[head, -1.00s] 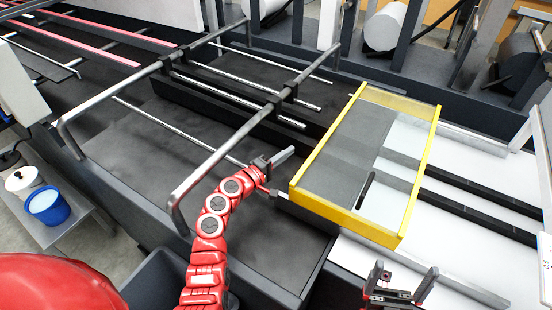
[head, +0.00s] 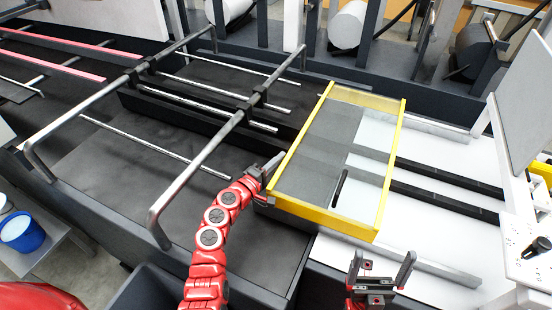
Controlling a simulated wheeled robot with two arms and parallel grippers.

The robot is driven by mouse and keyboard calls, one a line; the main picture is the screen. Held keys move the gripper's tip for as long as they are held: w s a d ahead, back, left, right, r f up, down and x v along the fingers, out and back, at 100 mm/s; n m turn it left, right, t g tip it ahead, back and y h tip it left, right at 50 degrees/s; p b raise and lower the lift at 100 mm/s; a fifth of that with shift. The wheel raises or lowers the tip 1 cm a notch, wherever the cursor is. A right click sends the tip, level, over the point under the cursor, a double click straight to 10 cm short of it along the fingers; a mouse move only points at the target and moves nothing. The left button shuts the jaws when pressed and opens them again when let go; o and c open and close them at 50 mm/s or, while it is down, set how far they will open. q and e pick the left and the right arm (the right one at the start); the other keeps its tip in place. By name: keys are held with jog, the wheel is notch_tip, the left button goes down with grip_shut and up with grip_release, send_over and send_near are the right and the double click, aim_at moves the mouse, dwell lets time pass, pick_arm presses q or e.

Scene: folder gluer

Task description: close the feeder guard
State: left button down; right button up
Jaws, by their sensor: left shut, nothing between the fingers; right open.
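The feeder guard (head: 389,185) is a yellow-edged frame with a clear panel and a dark slot-shaped handle (head: 340,187). It lies over the machine bed at the centre right. Whether it is fully down cannot be told. My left gripper (head: 272,165) is shut and empty, beside the guard's left yellow edge; whether it touches the edge is unclear. My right gripper (head: 381,268) is open and empty, with its fingers pointing up, in front of the guard's near right corner and apart from it.
Metal rails (head: 205,165) stand over the dark bed to the left. A control panel (head: 530,250) and a grey screen (head: 525,100) are at the right. White rolls (head: 348,25) stand at the back.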

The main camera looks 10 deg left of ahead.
aim_at(375, 194)
pick_arm(q)
jog(key=s+d, duration=0.1)
jog(key=d, duration=0.3)
jog(key=s+d, duration=0.2)
jog(key=d, duration=0.3)
jog(key=s+d, duration=0.1)
jog(key=d, duration=0.3)
jog(key=shift+s+d, duration=0.3)
jog(key=shift+d, duration=0.1)
jog(key=s+d, duration=0.1)
jog(key=d, duration=0.4)
jog(key=s+d+b, duration=0.1)
jog(key=s+d, duration=0.1)
jog(key=d, duration=0.2)
jog(key=s+d+b, duration=0.1)
jog(key=d, duration=0.4)
jog(key=shift+s+d, duration=0.35)
jog(key=shift+d, duration=0.1)
jog(key=shift+s, duration=0.1)
